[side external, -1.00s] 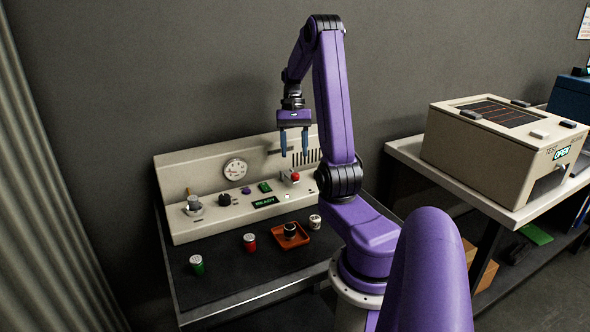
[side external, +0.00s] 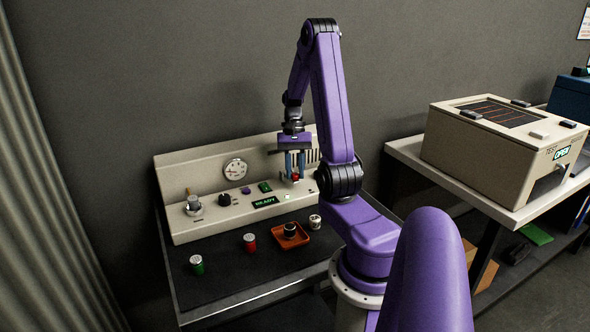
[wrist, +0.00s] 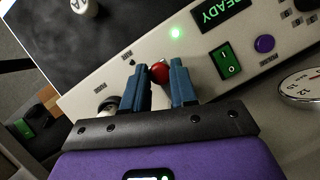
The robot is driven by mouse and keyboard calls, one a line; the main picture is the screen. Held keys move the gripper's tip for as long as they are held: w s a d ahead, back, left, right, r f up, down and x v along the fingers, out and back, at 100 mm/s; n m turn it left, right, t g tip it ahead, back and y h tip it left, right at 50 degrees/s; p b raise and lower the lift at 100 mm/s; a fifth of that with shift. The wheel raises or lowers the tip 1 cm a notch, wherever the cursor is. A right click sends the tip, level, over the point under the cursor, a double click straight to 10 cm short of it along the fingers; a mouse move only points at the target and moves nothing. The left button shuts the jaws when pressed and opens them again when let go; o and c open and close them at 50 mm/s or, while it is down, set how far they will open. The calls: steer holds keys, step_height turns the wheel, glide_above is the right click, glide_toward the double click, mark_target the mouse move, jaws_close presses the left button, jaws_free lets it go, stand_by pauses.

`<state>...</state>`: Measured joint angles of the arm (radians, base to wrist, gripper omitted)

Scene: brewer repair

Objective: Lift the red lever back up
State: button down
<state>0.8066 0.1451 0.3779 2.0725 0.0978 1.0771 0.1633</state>
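The red lever shows as a round red knob (side external: 295,177) on the right part of the cream control panel (side external: 215,165). In the wrist view its red knob (wrist: 160,72) sits between my two blue fingertips. My gripper (side external: 295,168) points down over the lever from above. The lever's stem and base are mostly hidden by the fingers.
The panel carries a lit READY display (side external: 265,202), a green switch (side external: 265,187), a purple button (side external: 246,190) and a dial (side external: 236,169). An orange tray (side external: 303,240), a red can (side external: 250,242) and a green can (side external: 197,264) stand on the dark table in front.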

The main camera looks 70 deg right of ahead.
steer(key=shift+w+d+r+g+y, duration=0.2)
steer(key=shift+d+r+g+y, duration=0.1)
steer(key=shift+g+y, duration=0.25)
steer(key=shift+w+d+r+g+y, duration=0.15)
steer(key=shift+w+r+g+y, duration=0.1)
steer(key=shift+g+y, duration=0.25)
steer(key=c, duration=0.9)
jaws_free()
steer(key=shift+v, duration=3.8)
steer(key=shift+s, duration=0.1)
